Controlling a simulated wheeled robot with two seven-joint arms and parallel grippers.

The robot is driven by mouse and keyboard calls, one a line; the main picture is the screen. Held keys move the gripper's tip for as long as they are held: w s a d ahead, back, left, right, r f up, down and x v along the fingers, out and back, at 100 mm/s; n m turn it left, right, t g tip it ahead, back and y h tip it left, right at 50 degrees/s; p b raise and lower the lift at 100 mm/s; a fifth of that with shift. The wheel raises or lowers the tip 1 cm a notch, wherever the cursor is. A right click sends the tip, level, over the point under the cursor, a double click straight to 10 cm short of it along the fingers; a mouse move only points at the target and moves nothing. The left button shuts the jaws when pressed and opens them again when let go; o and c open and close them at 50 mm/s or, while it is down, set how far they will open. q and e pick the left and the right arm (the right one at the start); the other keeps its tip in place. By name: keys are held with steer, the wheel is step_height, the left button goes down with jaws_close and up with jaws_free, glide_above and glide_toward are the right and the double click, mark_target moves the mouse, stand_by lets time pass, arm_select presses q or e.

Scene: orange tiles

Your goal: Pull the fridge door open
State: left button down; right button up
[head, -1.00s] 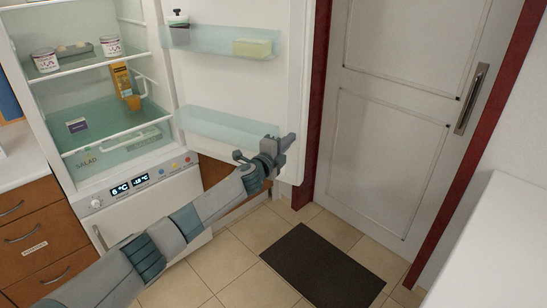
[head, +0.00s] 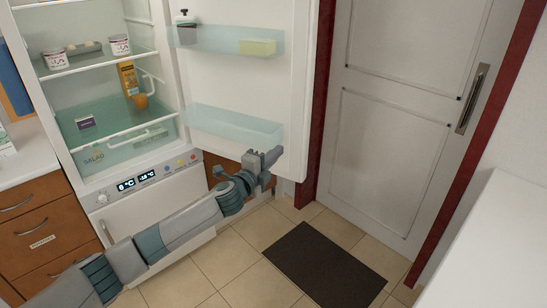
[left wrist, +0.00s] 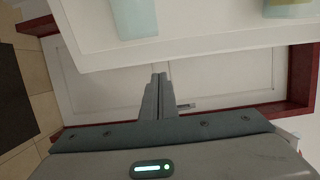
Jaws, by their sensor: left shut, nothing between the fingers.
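The fridge door (head: 235,85) stands wide open, swung out to the right of the fridge (head: 90,165), with its shelved inner side facing me. My left gripper (head: 272,155) is shut and empty at the lower free edge of the door. In the left wrist view my shut fingers (left wrist: 158,82) point toward the door's pale edge (left wrist: 180,50); I cannot tell whether they touch it. The fridge handle does not show. My right gripper is not in view.
A closed grey room door (head: 400,110) in a red frame stands behind and right of the fridge door. A dark mat (head: 320,265) lies on the tiled floor. Wooden drawers (head: 35,240) stand at left, and a white surface (head: 500,250) at lower right.

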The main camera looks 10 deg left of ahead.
arm_select(q)
steer(key=s+a+f+n+g+y, duration=0.1)
steer(key=s+a+f+n, duration=0.2)
steer(key=f, duration=1)
steer(key=s+a+f+n+g+y, duration=0.15)
steer(key=s+f+n, duration=0.3)
steer(key=f, duration=0.75)
steer(key=s+a+f+n+g+y, duration=0.1)
steer(key=s+f+n+g, duration=0.1)
steer(key=s+f, duration=0.7)
steer(key=s+a+f+n+g+y, duration=0.15)
steer(key=s+f, duration=0.45)
steer(key=f, duration=0.7)
steer(key=s+f+n+g, duration=0.2)
steer(key=s+f, duration=0.5)
steer(key=s, duration=0.7)
steer(key=s+a+f+n+g, duration=0.1)
steer(key=s+f+n, duration=0.3)
steer(key=s+f, duration=0.4)
steer(key=s+a+f+n+g, duration=0.1)
steer(key=s+f, duration=0.6)
steer(key=s, duration=1.4)
steer(key=shift+f+n+g+y, duration=0.4)
steer(key=shift+n+g, duration=0.5)
steer(key=shift+g, duration=0.3)
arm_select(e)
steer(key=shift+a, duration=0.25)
